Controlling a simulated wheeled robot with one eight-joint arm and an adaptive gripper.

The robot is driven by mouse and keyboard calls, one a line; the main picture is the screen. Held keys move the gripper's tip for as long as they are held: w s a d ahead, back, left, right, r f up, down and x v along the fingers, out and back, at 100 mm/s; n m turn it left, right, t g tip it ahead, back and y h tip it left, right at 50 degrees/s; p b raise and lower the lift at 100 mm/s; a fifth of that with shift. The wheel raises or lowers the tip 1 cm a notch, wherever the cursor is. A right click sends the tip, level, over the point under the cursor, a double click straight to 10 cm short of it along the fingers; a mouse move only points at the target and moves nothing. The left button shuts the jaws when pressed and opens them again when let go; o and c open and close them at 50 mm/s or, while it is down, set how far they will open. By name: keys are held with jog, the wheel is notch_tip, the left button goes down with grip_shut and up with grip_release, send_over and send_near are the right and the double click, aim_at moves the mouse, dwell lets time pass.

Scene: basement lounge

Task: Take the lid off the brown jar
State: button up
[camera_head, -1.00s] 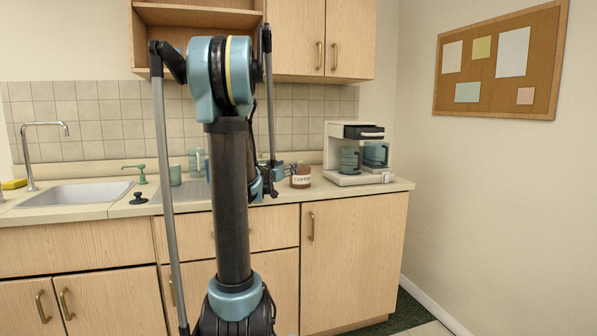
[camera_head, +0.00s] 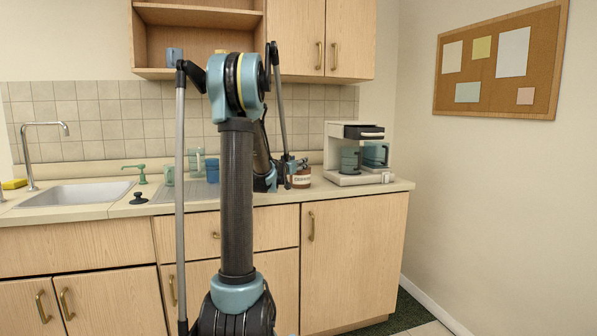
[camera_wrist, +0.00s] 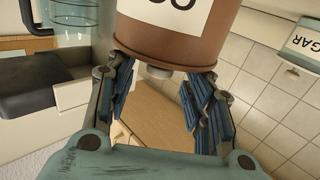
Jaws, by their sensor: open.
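The brown jar (camera_head: 302,178), with a white label, stands on the counter left of the coffee maker. In the wrist view the brown jar (camera_wrist: 222,25) fills the top, seen upside down, its lettering partly cut off. A small grey knob (camera_wrist: 166,73) shows at its lid end. My gripper (camera_wrist: 165,85) is open, with a blue-padded finger on either side of the knob and the fingertips near the lid's edge. I cannot tell whether they touch it. In the head view my gripper (camera_head: 292,168) is at the jar's left side, small and partly hidden by my arm.
The coffee maker (camera_head: 358,155) stands close on the jar's right. A container labelled SUGAR (camera_wrist: 300,42) shows in the wrist view. The sink (camera_head: 80,194) is at far left.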

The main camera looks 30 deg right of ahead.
jog(key=x, duration=0.2)
jog(key=shift+w+d, duration=0.15)
jog(key=shift+d, duration=0.05)
jog(key=c, duration=1.1)
